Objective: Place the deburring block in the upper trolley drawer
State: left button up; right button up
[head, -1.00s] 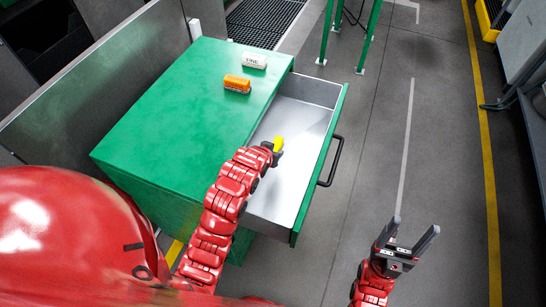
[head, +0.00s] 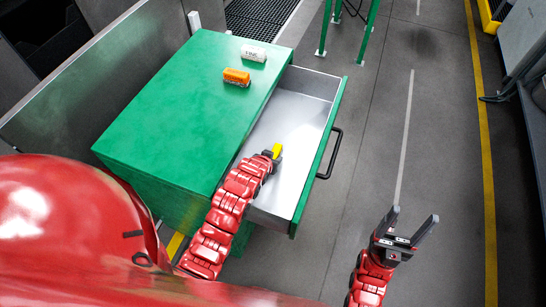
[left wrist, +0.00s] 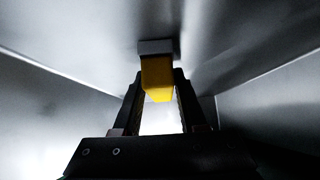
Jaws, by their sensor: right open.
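The deburring block is yellow with a grey end. It shows at the tip of my left gripper in the head view (head: 277,151) and between the fingers in the left wrist view (left wrist: 157,78). My left gripper (head: 271,157) is inside the open upper trolley drawer (head: 300,112), and its fingers (left wrist: 158,90) close on the block's sides. Whether the block touches the drawer floor cannot be told. The drawer is grey inside with a green front and is otherwise empty. My right gripper (head: 404,228) is open and empty over the floor, right of the trolley.
The green trolley top (head: 185,100) carries an orange block (head: 236,77) and a white block (head: 254,53) near its far edge. The drawer's dark handle (head: 332,155) sticks out to the right. Green stand legs (head: 367,30) are at the back. The floor right of the drawer is clear.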

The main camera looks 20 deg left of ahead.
pick_arm(q)
jog(key=o, duration=0.4)
jog(key=shift+c, duration=0.2)
jog(key=shift+r, duration=0.25)
jog(key=shift+s+r, duration=0.1)
jog(key=shift+s, duration=0.15)
jog(key=shift+b+v, duration=0.55)
jog(key=shift+v, duration=2.9)
